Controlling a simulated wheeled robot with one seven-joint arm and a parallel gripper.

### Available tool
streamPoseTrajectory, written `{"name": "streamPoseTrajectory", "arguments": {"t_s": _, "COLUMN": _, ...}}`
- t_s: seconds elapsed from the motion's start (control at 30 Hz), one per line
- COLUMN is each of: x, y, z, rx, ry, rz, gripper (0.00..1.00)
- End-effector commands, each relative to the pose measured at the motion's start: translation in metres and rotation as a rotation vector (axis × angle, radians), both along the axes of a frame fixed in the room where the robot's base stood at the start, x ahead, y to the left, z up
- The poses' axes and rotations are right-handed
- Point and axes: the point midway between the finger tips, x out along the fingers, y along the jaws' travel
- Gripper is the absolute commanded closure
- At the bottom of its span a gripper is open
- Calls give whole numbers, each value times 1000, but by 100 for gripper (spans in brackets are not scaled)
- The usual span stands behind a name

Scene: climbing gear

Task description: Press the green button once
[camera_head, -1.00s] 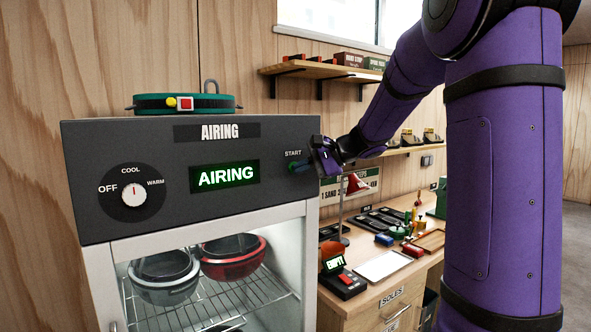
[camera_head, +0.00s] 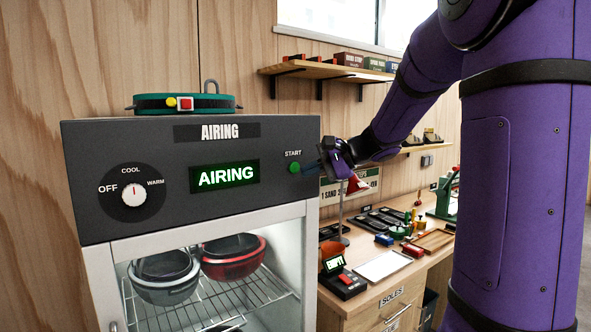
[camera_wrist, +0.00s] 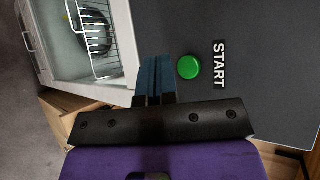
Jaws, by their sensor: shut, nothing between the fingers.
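The green button (camera_head: 294,168) sits under the word START on the dark front panel of the airing cabinet (camera_head: 100,215). It also shows uncovered in the wrist view (camera_wrist: 189,67). The cabinet's display (camera_head: 225,176) reads AIRING in lit green letters. My gripper (camera_head: 318,165) is just right of the button, apart from it, near the panel's right edge. In the wrist view its blue fingers (camera_wrist: 154,75) are together and empty, to the left of the button.
A knob (camera_head: 134,195) marked OFF, COOL and WARM is on the panel's left. A green strap-like item (camera_head: 215,103) lies on top. Bowl-like items stand on a wire rack (camera_head: 235,298) inside. A workbench (camera_head: 375,305) with small gear stands at right.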

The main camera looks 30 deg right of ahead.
Motion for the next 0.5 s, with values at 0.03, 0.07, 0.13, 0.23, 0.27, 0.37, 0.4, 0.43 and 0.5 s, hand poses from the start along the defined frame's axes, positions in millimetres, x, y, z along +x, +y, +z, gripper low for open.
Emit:
{"name": "streamPoseTrajectory", "arguments": {"t_s": 0.03, "x": -4, "y": 0, "z": 0, "rx": -1, "ry": 0, "rz": -1, "gripper": 100}}
{"name": "streamPoseTrajectory", "arguments": {"t_s": 0.07, "x": -7, "y": -1, "z": 0, "rx": -1, "ry": 0, "rz": -1, "gripper": 100}}
{"name": "streamPoseTrajectory", "arguments": {"t_s": 0.13, "x": -13, "y": -1, "z": 0, "rx": -1, "ry": 0, "rz": -1, "gripper": 100}}
{"name": "streamPoseTrajectory", "arguments": {"t_s": 0.23, "x": -21, "y": -1, "z": 0, "rx": 0, "ry": 0, "rz": 0, "gripper": 100}}
{"name": "streamPoseTrajectory", "arguments": {"t_s": 0.27, "x": -23, "y": -1, "z": 0, "rx": 0, "ry": 0, "rz": 0, "gripper": 100}}
{"name": "streamPoseTrajectory", "arguments": {"t_s": 0.37, "x": -27, "y": -1, "z": 0, "rx": 1, "ry": 1, "rz": 0, "gripper": 100}}
{"name": "streamPoseTrajectory", "arguments": {"t_s": 0.4, "x": -27, "y": -1, "z": 0, "rx": 1, "ry": 1, "rz": 0, "gripper": 100}}
{"name": "streamPoseTrajectory", "arguments": {"t_s": 0.43, "x": -27, "y": -1, "z": 0, "rx": 1, "ry": 1, "rz": 0, "gripper": 100}}
{"name": "streamPoseTrajectory", "arguments": {"t_s": 0.5, "x": -27, "y": -1, "z": 0, "rx": 1, "ry": 1, "rz": 0, "gripper": 100}}
